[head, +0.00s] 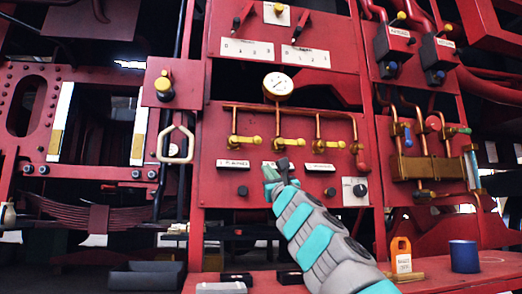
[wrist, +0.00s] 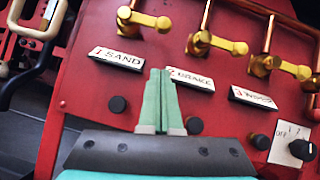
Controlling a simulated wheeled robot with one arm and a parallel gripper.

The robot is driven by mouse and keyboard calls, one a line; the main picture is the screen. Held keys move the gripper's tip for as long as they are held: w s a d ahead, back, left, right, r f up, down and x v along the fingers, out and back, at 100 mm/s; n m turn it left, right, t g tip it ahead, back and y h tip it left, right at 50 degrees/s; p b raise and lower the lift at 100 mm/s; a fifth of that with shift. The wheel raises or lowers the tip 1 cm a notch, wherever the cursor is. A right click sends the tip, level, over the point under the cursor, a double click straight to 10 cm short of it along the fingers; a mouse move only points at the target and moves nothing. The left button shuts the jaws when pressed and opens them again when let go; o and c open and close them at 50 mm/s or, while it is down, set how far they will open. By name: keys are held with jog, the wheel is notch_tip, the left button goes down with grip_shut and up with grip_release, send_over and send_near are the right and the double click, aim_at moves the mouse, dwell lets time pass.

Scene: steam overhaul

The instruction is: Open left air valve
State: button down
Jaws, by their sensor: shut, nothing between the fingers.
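Three brass air valves with horizontal handles sit in a row on the red panel. The middle valve (head: 288,142) is above the second plate (wrist: 190,79), and the right valve (head: 328,144) is above the third (wrist: 253,97). My gripper (head: 268,171) is shut and empty, its fingertips (wrist: 160,73) in front of the panel, between the first and second plates and below the valves. Contact with the panel cannot be told.
A pressure gauge (head: 278,87) is above the valves. Black knobs (wrist: 117,103) and a rotary switch (head: 355,191) are below. A pale handle loop (head: 176,144) is left of the panel. A blue cylinder (head: 464,256) and an orange tag (head: 401,254) stand on the red ledge.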

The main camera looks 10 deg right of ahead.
aim_at(246, 140)
jog(key=w+a+r+p, duration=0.1)
jog(key=w+r+p, duration=0.3)
jog(key=r+p, duration=0.2)
jog(key=shift+r, duration=0.2)
jog(key=shift+w+a, duration=0.1)
jog(key=shift+r+p, duration=0.15)
jog(key=shift+p, duration=0.4)
jog(key=shift+r+n+y+p, duration=0.1)
jog(key=shift+n+y+p, duration=0.3)
jog(key=shift+n, duration=0.3)
